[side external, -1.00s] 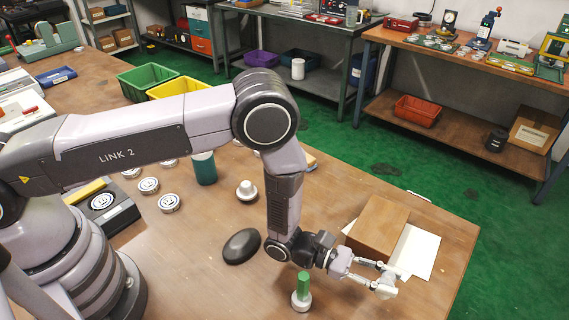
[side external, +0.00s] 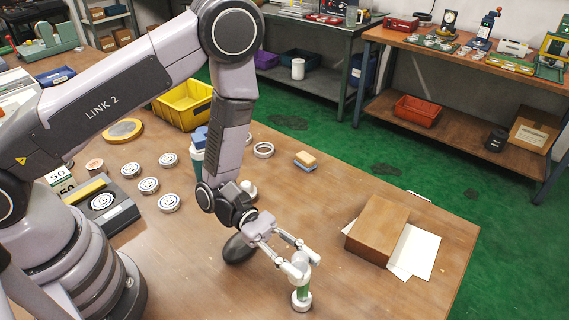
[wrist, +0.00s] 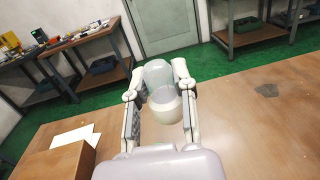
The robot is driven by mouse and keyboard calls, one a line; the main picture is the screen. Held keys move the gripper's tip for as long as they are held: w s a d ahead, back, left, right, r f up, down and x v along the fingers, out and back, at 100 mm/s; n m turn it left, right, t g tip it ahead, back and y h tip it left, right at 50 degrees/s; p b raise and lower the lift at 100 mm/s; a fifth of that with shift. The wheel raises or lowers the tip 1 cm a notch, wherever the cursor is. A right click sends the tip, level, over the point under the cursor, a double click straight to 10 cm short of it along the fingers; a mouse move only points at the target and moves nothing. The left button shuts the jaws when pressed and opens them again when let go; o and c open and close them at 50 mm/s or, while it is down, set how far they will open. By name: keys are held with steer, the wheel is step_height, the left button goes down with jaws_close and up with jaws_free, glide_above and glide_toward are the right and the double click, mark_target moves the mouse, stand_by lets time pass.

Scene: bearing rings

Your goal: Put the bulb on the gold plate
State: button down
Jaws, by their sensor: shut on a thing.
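The bulb (wrist: 160,92) is a clear, whitish dome with a white base, held between my gripper's fingers in the wrist view. In the side external view the bulb (side external: 301,263) is small and pale at the fingertips. My gripper (side external: 300,260) is shut on it, held above the table. It also shows in the wrist view (wrist: 160,88). The gold plate (side external: 122,131) is a round yellow-gold disc at the left of the table, behind the white discs and far from my gripper.
A green post on a white base (side external: 302,300) overlaps the bulb from below; I cannot tell whether they touch. A dark oval object (side external: 238,248) lies left of my gripper. A brown box (side external: 378,228) on white paper stands right. Several white discs (side external: 149,185) and a yellow bin (side external: 185,102) are left.

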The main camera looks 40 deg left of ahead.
steer(key=s+a+r+m+g+y, duration=0.1)
steer(key=s+a+m+g+y, duration=0.35)
steer(key=a, duration=0.85)
steer(key=s+a+r+m+g+y, duration=0.1)
steer(key=s+a+m+g+y, duration=0.1)
steer(key=a+m+g+y, duration=0.9)
steer(key=s+a+r+m+g+y, duration=0.1)
steer(key=s+a+m+y, duration=0.4)
steer(key=a, duration=1.1)
steer(key=m+t+y, duration=1.3)
steer(key=t+y, duration=0.2)
glide_above(126, 132)
steer(key=d, duration=0.1)
steer(key=f, duration=1.1)
steer(key=shift+s+d+f, duration=0.1)
steer(key=shift+s+f, duration=0.25)
steer(key=shift+f, duration=0.05)
steer(key=shift+w+a+f, duration=0.4)
steer(key=shift+a+f, duration=0.1)
steer(key=shift+f, duration=0.25)
steer(key=shift+a+f, duration=0.1)
steer(key=shift+f, duration=1.55)
